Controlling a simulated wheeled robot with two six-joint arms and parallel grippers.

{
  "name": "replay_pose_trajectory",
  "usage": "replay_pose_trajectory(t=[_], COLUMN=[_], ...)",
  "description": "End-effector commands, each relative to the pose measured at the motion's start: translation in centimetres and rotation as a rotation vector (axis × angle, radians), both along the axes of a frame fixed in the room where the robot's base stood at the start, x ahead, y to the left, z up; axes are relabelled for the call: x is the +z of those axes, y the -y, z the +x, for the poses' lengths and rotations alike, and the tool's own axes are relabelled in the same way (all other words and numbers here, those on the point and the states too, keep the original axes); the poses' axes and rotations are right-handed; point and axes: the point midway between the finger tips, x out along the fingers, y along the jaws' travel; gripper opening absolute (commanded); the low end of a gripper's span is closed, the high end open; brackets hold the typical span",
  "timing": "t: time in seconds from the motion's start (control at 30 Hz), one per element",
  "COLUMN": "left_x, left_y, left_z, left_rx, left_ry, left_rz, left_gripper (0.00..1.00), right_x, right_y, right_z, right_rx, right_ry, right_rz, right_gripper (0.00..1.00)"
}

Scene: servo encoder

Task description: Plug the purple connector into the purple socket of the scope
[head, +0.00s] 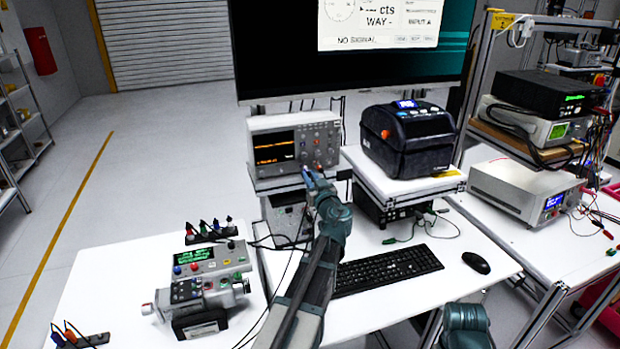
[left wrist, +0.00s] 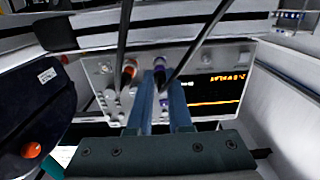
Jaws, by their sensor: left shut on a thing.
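The scope (head: 262,123) stands at the back of the desk with its lit screen facing me. It also shows upside down in the left wrist view (left wrist: 222,58). My left gripper (head: 309,172) is at the lower right of the scope's front. In the left wrist view its fingers (left wrist: 160,78) are shut on the purple connector (left wrist: 160,64), close to the panel. Whether the connector is seated in the purple socket I cannot tell; the fingers and connector hide the socket. My right gripper is not in view.
A black label printer (head: 410,140) stands right of the scope. A keyboard (head: 388,269) and mouse (head: 476,262) lie in front. A servo test unit (head: 195,300) and a rack of coloured plugs (head: 211,234) are at the left. Dark cables cross near my left gripper.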

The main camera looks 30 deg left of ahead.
Motion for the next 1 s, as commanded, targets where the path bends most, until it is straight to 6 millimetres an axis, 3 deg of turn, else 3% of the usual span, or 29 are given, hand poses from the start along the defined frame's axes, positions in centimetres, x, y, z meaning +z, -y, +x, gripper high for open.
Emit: replay_pose_trajectory(t=[1.0], left_x=[0.0], left_y=[-0.43], left_z=[0.38], left_rx=[0.0], left_ry=[0.0], left_rz=[0.0], left_gripper=[0.0], right_x=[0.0], right_y=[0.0], right_z=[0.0], right_rx=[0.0], right_ry=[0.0], right_rz=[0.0], right_gripper=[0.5])
